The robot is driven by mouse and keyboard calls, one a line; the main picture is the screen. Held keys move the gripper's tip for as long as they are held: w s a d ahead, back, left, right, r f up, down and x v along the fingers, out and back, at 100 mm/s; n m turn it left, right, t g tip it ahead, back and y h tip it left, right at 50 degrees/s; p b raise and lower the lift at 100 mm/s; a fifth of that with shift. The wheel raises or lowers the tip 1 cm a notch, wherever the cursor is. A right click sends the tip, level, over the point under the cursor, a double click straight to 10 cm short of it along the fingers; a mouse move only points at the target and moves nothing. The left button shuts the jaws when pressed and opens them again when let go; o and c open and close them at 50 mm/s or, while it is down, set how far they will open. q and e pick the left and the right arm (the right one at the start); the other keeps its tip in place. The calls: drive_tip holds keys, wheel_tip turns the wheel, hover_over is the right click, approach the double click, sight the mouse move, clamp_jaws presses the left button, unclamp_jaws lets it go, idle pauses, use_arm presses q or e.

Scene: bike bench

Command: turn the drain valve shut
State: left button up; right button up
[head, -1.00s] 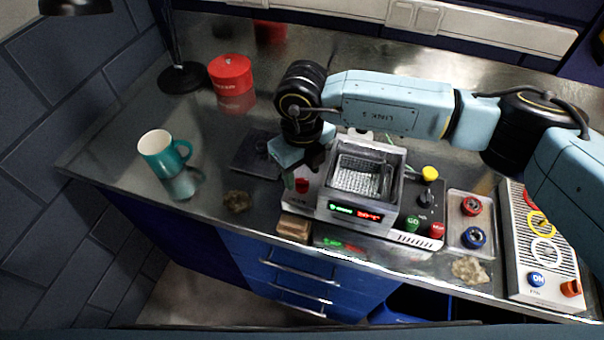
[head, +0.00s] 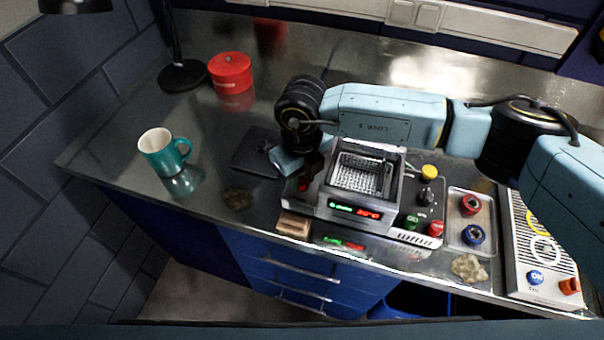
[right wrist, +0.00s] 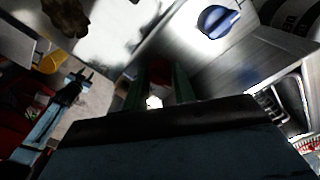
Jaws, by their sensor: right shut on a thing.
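The drain valve has a small red handle (head: 304,184) at the left end of the grey parts washer (head: 350,207); my gripper partly covers it. My right gripper (head: 309,174) is at this handle in the head view. In the right wrist view, the green fingers (right wrist: 159,90) are shut on the red valve handle (right wrist: 158,70), which shows between them. The handle's exact angle is hard to tell.
A dark flat pad (head: 255,152) lies left of the washer. A teal mug (head: 160,152) and a red tin (head: 230,72) stand further left. A wooden block (head: 294,225) is near the front edge. A tray (head: 455,226) with red and blue parts is at right.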

drive_tip(key=shift+f+n+b, duration=0.15)
drive_tip(key=shift+n+b, duration=0.65)
drive_tip(key=shift+b, duration=0.4)
drive_tip(key=n+b, duration=0.9)
drive_tip(key=b, duration=0.2)
drive_tip(key=shift+n, duration=0.4)
drive_tip(key=n+b, duration=0.2)
drive_tip(key=n, duration=0.1)
drive_tip(key=shift+b, duration=0.3)
use_arm(q)
drive_tip(key=a+f, duration=0.2)
drive_tip(key=f, duration=0.6)
drive_tip(key=a+f, duration=0.3)
drive_tip(key=f, duration=0.5)
drive_tip(key=shift+a+f+y+b, duration=0.2)
drive_tip(key=shift+f+y+b, duration=0.2)
drive_tip(key=shift+b, duration=0.05)
use_arm(e)
drive_tip(key=shift+n, duration=0.7)
use_arm(q)
drive_tip(key=shift+w, duration=0.1)
use_arm(e)
drive_tip(key=shift+r, duration=0.2)
use_arm(q)
drive_tip(key=shift+a, duration=0.4)
drive_tip(key=shift+w, duration=0.1)
use_arm(e)
drive_tip(key=o, duration=1)
use_arm(q)
drive_tip(key=shift+d, duration=0.1)
